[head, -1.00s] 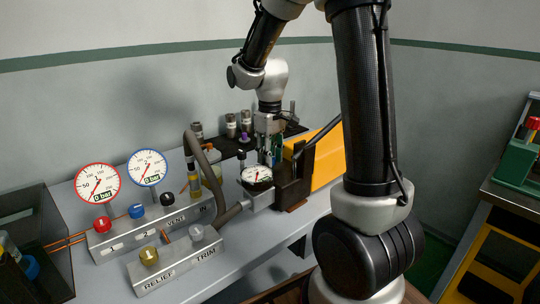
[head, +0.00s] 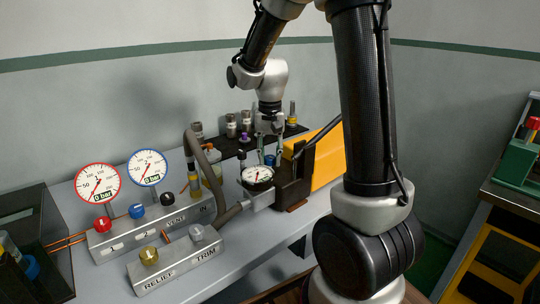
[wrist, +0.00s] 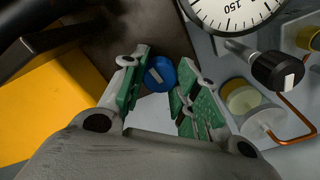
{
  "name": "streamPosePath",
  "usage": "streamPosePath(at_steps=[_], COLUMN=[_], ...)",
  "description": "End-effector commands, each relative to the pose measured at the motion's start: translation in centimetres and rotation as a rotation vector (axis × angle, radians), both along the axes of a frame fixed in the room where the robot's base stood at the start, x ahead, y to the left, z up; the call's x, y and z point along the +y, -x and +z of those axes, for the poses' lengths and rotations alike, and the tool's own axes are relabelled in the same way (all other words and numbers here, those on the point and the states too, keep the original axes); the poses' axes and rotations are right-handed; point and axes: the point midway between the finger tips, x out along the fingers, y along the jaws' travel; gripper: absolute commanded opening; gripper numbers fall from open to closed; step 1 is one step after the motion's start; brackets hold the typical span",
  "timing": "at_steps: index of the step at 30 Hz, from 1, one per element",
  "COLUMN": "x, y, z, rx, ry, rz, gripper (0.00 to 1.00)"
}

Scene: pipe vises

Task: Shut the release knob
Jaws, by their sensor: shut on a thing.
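A blue knob with a pale mark on its face (wrist: 160,72) sits between the fingers of my gripper (wrist: 158,88) in the wrist view. It also shows in the head view (head: 269,160), behind the black-rimmed gauge. My gripper (head: 269,150) points down there and is shut on this knob, with green-padded fingers on either side. No label on the knob is readable, so I cannot tell its exact setting.
The gauge (head: 257,176) stands close in front of the gripper, with a black knob (wrist: 278,70) beside it. A yellow body (head: 318,158) and dark lever lie right. Bottles (head: 231,125) stand behind. A relief and trim block (head: 175,260) is front left.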

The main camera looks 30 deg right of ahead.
Motion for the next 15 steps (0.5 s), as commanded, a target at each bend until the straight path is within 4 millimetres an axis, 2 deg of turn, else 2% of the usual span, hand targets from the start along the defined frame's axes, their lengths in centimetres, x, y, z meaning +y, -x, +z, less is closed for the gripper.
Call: streamPosePath(at_steps=[6,15], x=[0.0,0.01], y=[-0.04,-0.04], z=[0.05,0.04], rx=[-0.001,-0.001], ry=[0.001,0.001], rz=[-0.102,-0.157], gripper=[0.07,0.07])
